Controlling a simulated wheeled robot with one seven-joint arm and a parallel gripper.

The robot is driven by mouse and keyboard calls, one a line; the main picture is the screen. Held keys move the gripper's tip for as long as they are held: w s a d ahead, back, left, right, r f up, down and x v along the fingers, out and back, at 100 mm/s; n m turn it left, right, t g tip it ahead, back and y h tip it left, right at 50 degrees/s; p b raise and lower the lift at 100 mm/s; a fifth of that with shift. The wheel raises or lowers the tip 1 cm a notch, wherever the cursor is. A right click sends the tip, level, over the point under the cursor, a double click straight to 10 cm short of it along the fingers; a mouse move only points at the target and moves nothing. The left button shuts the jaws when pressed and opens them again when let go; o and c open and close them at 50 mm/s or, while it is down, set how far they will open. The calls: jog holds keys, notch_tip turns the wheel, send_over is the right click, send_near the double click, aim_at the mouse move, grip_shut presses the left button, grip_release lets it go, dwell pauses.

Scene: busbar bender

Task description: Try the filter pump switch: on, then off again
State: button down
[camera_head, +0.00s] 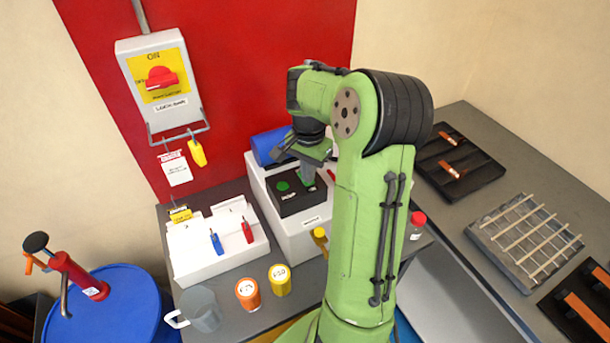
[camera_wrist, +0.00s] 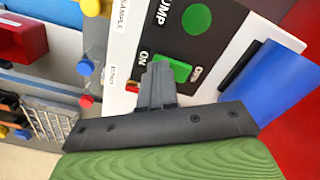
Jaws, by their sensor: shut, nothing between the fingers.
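The pump switch is a green part (camera_wrist: 182,70) on a black panel (camera_wrist: 225,40) marked PUMP, between the words ON and OFF in the wrist view. My gripper (camera_wrist: 157,72) is shut and empty, with its tips at the ON side of the switch and covering part of it. I cannot tell whether they touch it. A round green disc (camera_wrist: 196,18) sits beside the word PUMP. In the head view the panel (camera_head: 293,203) tops a white box (camera_head: 305,238), and my gripper (camera_head: 310,170) points down at its far right part. The switch's tilt is unclear.
A grey mug (camera_head: 203,310), an orange cup (camera_head: 248,293) and a yellow cup (camera_head: 280,279) stand in front. A lockout switch (camera_head: 160,80) hangs on the red wall panel.

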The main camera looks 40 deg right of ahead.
notch_tip(320, 180, up, 7)
jog(key=p, duration=0.5)
jog(key=shift+p, duration=0.4)
jog(key=s+a+r+n+t+h, duration=0.15)
jog(key=s+a+r+n, duration=0.3)
jog(key=a, duration=0.45)
jog(key=s+a+r+n+t+h, duration=0.1)
jog(key=s+a+r+n+t, duration=0.1)
jog(key=s+a+r+n, duration=0.5)
jog(key=s+a+f+n+t+y, duration=0.2)
jog(key=s+a+n, duration=0.1)
jog(key=a, duration=0.4)
jog(key=shift+s+n, duration=0.35)
jog(key=shift+s, duration=0.15)
